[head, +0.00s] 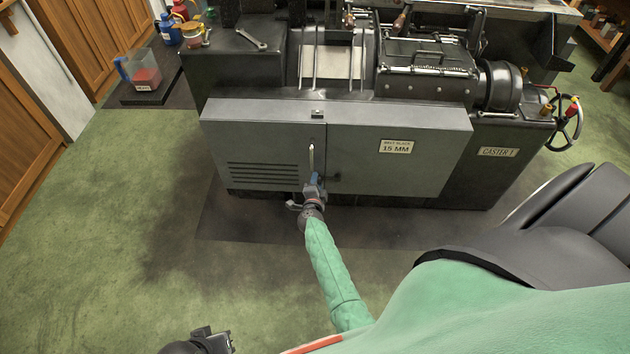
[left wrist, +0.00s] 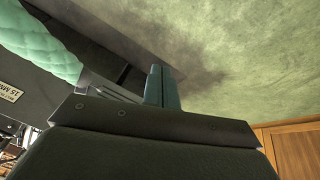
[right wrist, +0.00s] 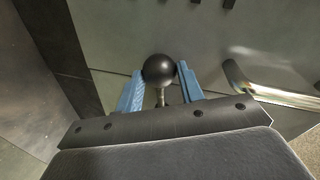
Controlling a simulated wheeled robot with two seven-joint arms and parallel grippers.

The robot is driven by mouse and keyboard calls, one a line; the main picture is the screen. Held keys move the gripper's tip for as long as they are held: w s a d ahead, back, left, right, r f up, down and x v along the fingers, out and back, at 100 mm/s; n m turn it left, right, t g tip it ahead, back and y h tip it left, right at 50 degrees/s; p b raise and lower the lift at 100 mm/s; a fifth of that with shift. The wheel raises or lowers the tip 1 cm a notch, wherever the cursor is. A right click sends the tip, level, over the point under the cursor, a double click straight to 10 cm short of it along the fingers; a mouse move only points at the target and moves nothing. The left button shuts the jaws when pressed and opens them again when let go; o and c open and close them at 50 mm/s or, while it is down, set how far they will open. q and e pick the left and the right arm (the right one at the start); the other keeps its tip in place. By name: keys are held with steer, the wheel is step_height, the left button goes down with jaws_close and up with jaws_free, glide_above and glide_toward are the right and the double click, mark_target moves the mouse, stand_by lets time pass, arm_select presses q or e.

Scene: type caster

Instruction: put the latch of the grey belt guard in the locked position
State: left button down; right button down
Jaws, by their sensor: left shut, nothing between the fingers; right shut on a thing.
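The grey belt guard (head: 420,165) is the wide front cover of the type caster. It has a vertical seam, louvres at its left and a pale bar handle (head: 311,157) near the seam. My right gripper (head: 313,187) is at the guard's lower edge, just below the handle. In the right wrist view its blue fingers are closed around the latch's black ball knob (right wrist: 158,69), with a short metal stem below it. The gripper hides most of the latch in the head view. My left gripper (head: 218,342) is shut and empty, low over the floor; its fingers touch in the left wrist view (left wrist: 163,88).
The metal bar handle (right wrist: 265,88) is close to the right finger in the right wrist view. A handwheel (head: 567,122) sticks out at the right. The green floor before the machine is clear.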

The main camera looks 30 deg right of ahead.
arm_select(q)
steer(key=shift+s+a+r, duration=0.1)
steer(key=shift+a+r, duration=0.45)
steer(key=shift+r, duration=0.05)
arm_select(e)
steer(key=shift+r+m, duration=0.5)
steer(key=shift+m, duration=0.2)
arm_select(q)
steer(key=shift+s, duration=0.1)
arm_select(e)
steer(key=c, duration=1.2)
jaws_free()
